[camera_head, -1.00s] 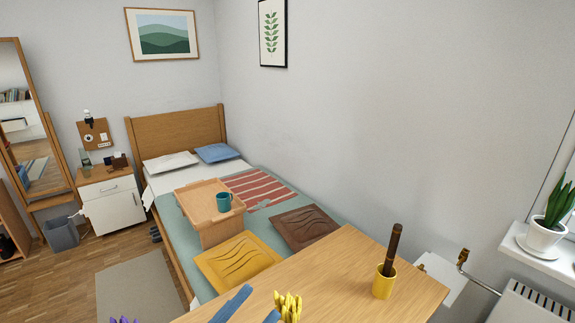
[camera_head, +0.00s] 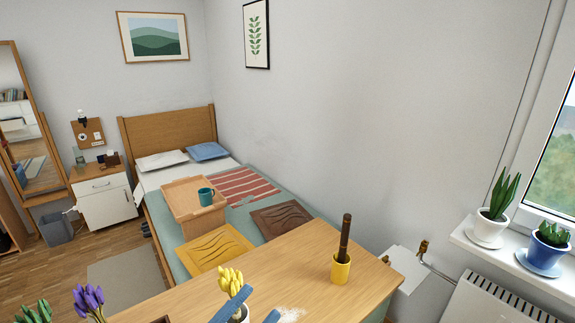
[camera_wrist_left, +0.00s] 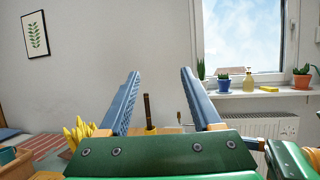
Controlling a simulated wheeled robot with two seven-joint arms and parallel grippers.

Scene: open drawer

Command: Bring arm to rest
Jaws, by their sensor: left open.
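My left gripper (camera_head: 251,309) shows at the bottom of the head view as two blue fingers, above the near part of the wooden table (camera_head: 290,262). In the left wrist view, its blue fingers (camera_wrist_left: 158,85) stand wide apart with nothing between them; the wall, a dark stick and a yellow cup show beyond the gap. The yellow tulips (camera_head: 231,281) are right beside and partly behind the fingers in the head view; I cannot tell whether they touch. My right gripper is not in view.
A yellow cup (camera_head: 341,268) with a dark stick stands on the table. Purple flowers (camera_head: 88,298) are at the lower left. The bed with a tray (camera_head: 183,189) lies beyond. The white nightstand (camera_head: 108,205) looks shut. Potted plants (camera_head: 548,250) stand on the windowsill at right.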

